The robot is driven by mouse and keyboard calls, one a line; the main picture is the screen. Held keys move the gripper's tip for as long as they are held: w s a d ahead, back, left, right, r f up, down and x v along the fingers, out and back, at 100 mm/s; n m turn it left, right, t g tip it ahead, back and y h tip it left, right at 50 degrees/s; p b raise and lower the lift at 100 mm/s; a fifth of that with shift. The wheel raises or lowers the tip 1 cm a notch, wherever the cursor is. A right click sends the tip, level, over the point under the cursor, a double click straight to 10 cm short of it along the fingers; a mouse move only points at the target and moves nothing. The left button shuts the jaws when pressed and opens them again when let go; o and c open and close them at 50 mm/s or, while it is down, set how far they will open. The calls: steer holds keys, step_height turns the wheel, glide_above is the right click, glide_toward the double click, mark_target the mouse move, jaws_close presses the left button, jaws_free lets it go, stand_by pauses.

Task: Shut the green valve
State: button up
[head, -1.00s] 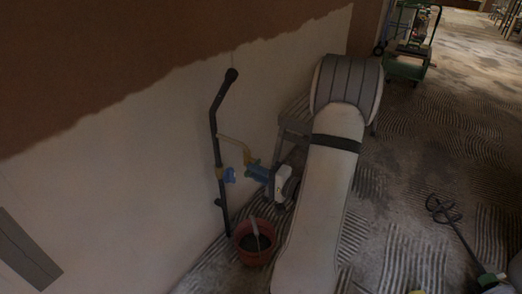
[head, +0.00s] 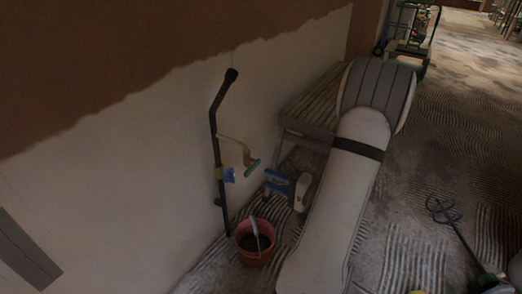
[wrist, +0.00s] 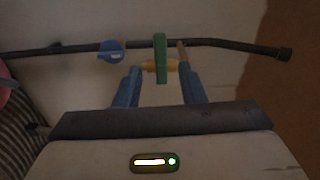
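The green valve handle (head: 253,166) sits at the end of a thin yellowish branch off a dark standing pipe (head: 217,150) by the wall. In the wrist view the green handle (wrist: 160,58) is a bar running up and down, with a yellow fitting (wrist: 150,66) beside it. My gripper (head: 270,183) is to the right of and below the handle, clear of it. In the wrist view my gripper (wrist: 164,72) shows two blue fingers spread apart with nothing held. The handle appears between them, beyond the tips.
A blue valve (head: 229,175) is on the standing pipe, left of the green one; it also shows in the wrist view (wrist: 111,50). A reddish bucket (head: 254,250) stands below. A bench (head: 312,105) is behind my arm. A mixing paddle (head: 450,222) lies at right.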

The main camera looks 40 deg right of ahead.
steer(key=shift+v, duration=3)
steer(key=shift+r, duration=0.1)
steer(key=s+a+r+n+g+y+p, duration=0.1)
steer(key=a+r+n+g+y+p, duration=0.2)
steer(key=a+r+n+g+p, duration=1.05)
steer(key=s+a+r+h+p, duration=0.1)
steer(key=a+r+h+p, duration=0.2)
steer(key=r+p, duration=0.6)
steer(key=a+r+h+p, duration=0.3)
steer(key=a+r+p, duration=0.2)
steer(key=r+p, duration=0.4)
steer(key=s+a+r+h+p, duration=0.1)
steer(key=a+r+h+p, duration=0.2)
steer(key=r+p, duration=0.6)
step_height(320, 180, up, 9)
steer(key=shift+s+a+f+h, duration=0.2)
steer(key=shift+s+a+h, duration=0.15)
steer(key=shift+a, duration=0.35)
steer(key=shift+m+g, duration=0.25)
